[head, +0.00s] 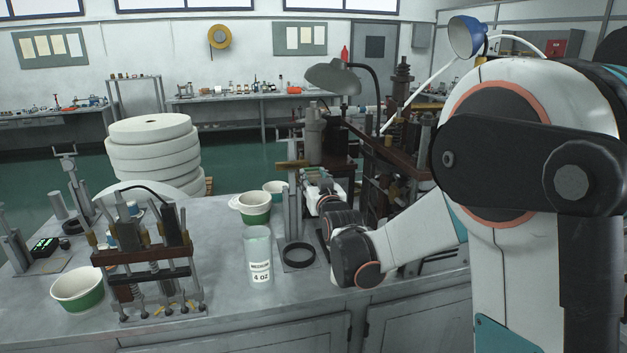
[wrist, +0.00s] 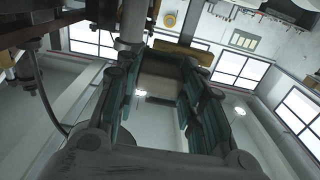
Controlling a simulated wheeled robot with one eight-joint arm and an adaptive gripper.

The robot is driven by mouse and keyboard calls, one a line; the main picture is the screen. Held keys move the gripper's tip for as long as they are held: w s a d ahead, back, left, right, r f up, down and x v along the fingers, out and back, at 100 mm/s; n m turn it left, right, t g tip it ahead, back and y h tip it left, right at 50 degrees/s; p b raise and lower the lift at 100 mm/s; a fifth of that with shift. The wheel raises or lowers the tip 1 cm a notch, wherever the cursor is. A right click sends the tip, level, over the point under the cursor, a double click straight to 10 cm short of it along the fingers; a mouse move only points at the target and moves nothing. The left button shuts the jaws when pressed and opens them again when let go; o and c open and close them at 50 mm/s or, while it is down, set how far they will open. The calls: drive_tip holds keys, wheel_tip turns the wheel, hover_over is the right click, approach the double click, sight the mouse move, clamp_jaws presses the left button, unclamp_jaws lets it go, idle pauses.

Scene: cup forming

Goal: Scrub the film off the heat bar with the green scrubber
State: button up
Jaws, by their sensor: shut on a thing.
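A brass-coloured bar, which looks like the heat bar (head: 291,165), sits across the top of an upright metal stand on the bench. It also shows in the wrist view (wrist: 186,52), just beyond my fingers. My gripper (head: 317,178) is beside the stand, close to the bar on its right; my arm partly hides it. In the wrist view my gripper (wrist: 160,88) is shut on a dull tan-grey block, which looks like the scrubber (wrist: 162,75); its green side is not clear. I cannot tell whether block and bar touch. Any film is too small to see.
A clear 4 oz cup sleeve (head: 258,258) stands left of the stand, with a black ring (head: 298,255) at the stand's foot. Green-and-white tubs (head: 255,208) are behind. A spring fixture (head: 150,260) and another tub (head: 78,290) are at left. The front bench edge is clear.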

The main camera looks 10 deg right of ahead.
drive_tip(key=shift+s, duration=0.15)
drive_tip(key=shift+s, duration=1.35)
